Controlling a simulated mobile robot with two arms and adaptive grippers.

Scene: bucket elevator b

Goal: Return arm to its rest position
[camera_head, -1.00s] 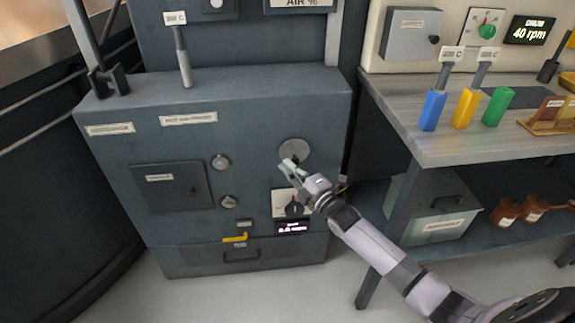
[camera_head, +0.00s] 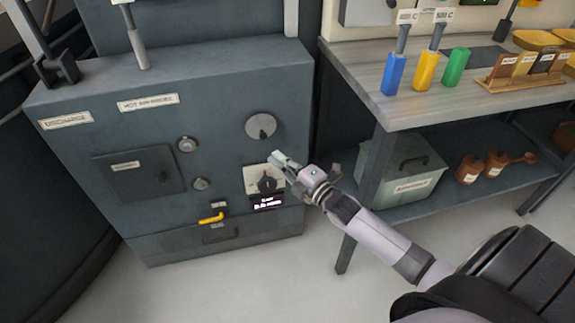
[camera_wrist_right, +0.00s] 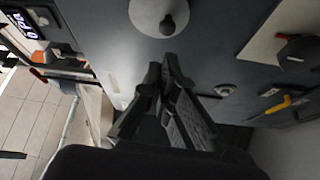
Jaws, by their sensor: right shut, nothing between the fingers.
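My right gripper (camera_head: 281,160) is in front of the dark grey machine cabinet (camera_head: 90,215), at its right side. Its fingers are together and empty. In the head view the fingertips are just below the round grey disc knob (camera_head: 261,126) and overlap the upper right of the black dial (camera_head: 267,184) on its white plate. In the right wrist view the closed fingers (camera_wrist_right: 167,68) point toward the cabinet face, and the disc knob (camera_wrist_right: 160,14) shows beyond the tips, apart from them. My left gripper is not in view.
A workbench (camera_head: 400,112) stands right of the cabinet, holding blue, yellow and green handled tools and a wooden rack (camera_head: 530,80). A grey box (camera_head: 400,165) and brown jars (camera_head: 470,168) are on its lower shelf. The floor (camera_head: 300,285) in front is clear.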

